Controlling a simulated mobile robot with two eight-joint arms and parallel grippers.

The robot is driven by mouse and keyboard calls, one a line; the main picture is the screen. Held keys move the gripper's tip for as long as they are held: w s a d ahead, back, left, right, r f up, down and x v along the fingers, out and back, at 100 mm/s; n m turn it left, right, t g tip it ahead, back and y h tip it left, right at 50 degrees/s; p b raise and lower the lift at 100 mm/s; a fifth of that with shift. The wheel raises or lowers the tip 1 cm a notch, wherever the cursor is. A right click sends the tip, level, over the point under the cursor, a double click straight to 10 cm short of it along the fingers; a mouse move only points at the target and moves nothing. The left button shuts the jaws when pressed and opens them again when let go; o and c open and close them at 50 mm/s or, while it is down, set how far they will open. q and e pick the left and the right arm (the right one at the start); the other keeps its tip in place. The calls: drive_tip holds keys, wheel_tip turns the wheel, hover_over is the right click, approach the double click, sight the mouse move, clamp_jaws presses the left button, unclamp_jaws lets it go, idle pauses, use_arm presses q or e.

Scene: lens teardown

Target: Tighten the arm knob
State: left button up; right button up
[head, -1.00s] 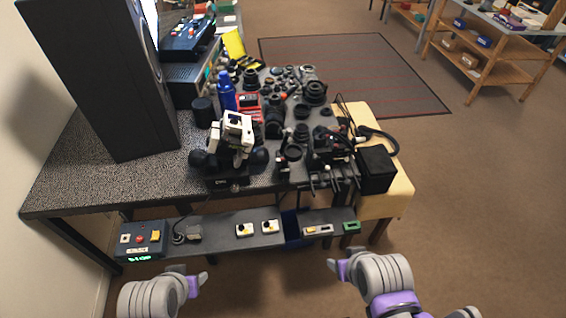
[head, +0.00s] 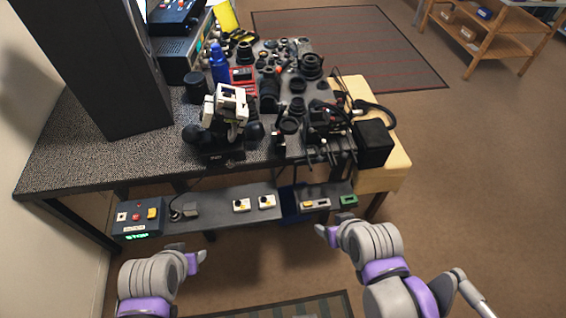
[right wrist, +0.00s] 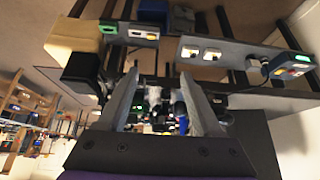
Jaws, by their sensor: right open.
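A white and black instrument (head: 226,112) stands upright at the front of the speckled bench, with a black round part at each side (head: 254,132). I cannot tell which part is the arm knob. My right gripper (head: 328,236) is in front of the bench's lower shelf, apart from the instrument. In the right wrist view its two fingers (right wrist: 160,105) are spread, and the small things seen between them are too dark to name. My left gripper (head: 198,258) is at the lower left, in front of the shelf; its fingers are too small to judge.
A tall black speaker (head: 105,75) stands left. The lower shelf (head: 220,204) carries a control box (head: 138,218) and switches. Open floor lies to the right.

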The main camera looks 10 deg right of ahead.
drive_tip(key=w+a+f+n+t+y+b, duration=0.1)
drive_tip(key=w+a+f+n+t+b, duration=0.2)
drive_tip(key=w+b, duration=0.35)
drive_tip(key=w+a+f+t+y+b, duration=0.2)
drive_tip(key=w+a+f+t+b, duration=0.25)
drive_tip(key=w, duration=0.35)
drive_tip(key=t+h+b, duration=0.3)
drive_tip(key=t+b, duration=0.1)
drive_tip(key=b, duration=0.4)
approach(282, 160)
drive_tip(key=w+b, duration=0.1)
drive_tip(key=w, duration=0.8)
drive_tip(key=shift+w, duration=0.1)
use_arm(q)
wheel_tip(282, 160, down, 24)
drive_tip(key=shift+s+f+g, duration=0.2)
drive_tip(key=shift+s+g, duration=0.2)
use_arm(e)
clamp_jaws()
